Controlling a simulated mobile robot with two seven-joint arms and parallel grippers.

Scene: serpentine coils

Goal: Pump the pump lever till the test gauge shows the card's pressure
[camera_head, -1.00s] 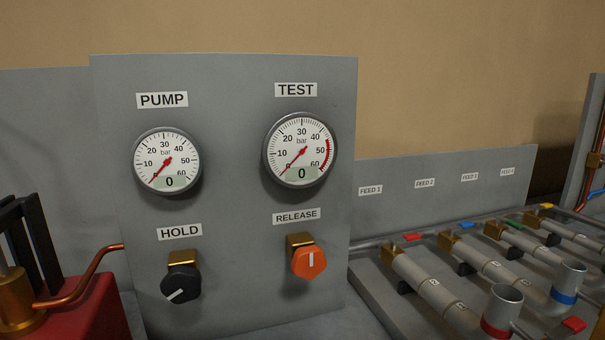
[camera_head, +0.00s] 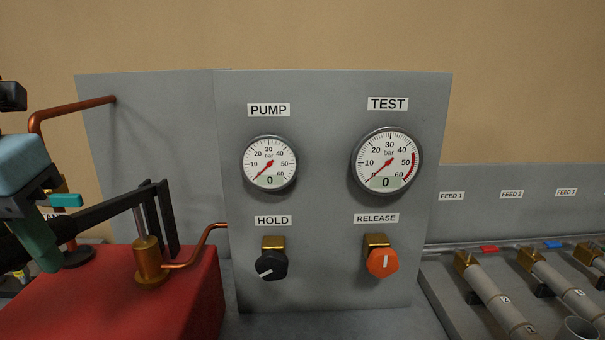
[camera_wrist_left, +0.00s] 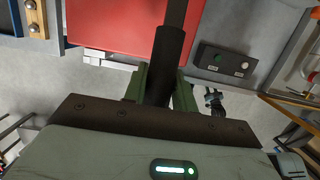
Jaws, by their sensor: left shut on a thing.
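The test gauge (camera_head: 387,160) reads 0 on its display, with its needle at the low end and a red band near the top of the scale. The pump gauge (camera_head: 269,163) also reads 0. The pump lever (camera_head: 105,208) is a dark bar running from the brass pump cylinder (camera_head: 149,262) toward the left edge. My left gripper (camera_head: 40,240) is shut on the lever's grip; the left wrist view shows the dark grip (camera_wrist_left: 166,62) between its green fingers. My right gripper is not in view. No pressure card is seen.
A black HOLD knob (camera_head: 271,265) and an orange RELEASE knob (camera_head: 382,262) sit below the gauges on the grey panel (camera_head: 330,230). The pump stands on a red box (camera_head: 130,305). Pipes with feed labels (camera_head: 512,194) lie at right.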

